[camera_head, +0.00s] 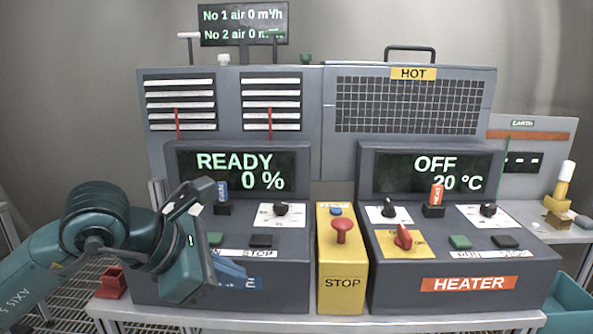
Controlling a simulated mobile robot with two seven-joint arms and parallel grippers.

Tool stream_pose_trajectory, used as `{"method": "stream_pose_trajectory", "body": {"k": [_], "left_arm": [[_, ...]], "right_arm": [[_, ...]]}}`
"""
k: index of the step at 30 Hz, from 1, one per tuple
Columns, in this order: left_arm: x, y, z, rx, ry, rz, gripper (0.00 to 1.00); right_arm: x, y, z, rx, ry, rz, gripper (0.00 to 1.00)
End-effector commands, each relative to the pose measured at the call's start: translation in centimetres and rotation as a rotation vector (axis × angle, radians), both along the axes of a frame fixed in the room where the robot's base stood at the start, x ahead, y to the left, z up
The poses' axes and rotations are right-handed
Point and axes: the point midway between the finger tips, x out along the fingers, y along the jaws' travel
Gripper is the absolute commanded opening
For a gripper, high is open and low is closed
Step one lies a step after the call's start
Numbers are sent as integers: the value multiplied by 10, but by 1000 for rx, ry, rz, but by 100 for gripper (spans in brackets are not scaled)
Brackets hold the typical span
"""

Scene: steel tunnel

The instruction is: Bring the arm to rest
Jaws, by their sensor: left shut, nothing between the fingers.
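My left arm comes in from the left, and its teal wrist hangs in front of the left control box (290,240). My left gripper (232,270) is shut and empty, low before that box, and covers part of its blue label and lower left front. I cannot tell whether it touches the box. The left display (235,172) reads READY 0 %. My right gripper is not in view.
A yellow STOP box (341,285) with a red button stands in the middle. The heater box (460,250), reading OFF 20 °C, has a red switch (403,237). A red block (112,283) sits at the bench's left; a teal bin (570,300) is at right.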

Motion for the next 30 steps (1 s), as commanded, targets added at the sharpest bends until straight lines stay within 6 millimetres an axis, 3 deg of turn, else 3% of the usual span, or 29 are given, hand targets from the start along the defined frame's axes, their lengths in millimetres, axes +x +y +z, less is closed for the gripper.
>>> {"method": "stream_pose_trajectory", "body": {"k": [5, 9, 12, 16, 19, 22, 25, 26, 30], "left_arm": [[-42, -54, -19, -333, 262, -131, 0], [-72, -88, -12, -712, 541, -172, 0], [-80, -96, 2, -1049, 782, -131, 0], [-62, -81, 5, -1495, 1090, 42, 0], [-39, -55, -19, -1820, 1314, 269, 0], [-21, -22, -72, -2116, 1514, 584, 0], [-23, 8, -143, -2352, 1674, 961, 0], [-28, 16, -164, 2405, -1712, -1075, 0], [-68, 38, -252, 2003, -1430, -1240, 0]], "right_arm": [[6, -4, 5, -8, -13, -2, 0], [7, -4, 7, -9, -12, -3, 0], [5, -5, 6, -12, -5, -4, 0], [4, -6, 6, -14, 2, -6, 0], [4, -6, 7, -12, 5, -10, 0], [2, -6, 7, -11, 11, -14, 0], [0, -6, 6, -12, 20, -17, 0], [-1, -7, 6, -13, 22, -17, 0], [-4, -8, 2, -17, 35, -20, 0]]}}
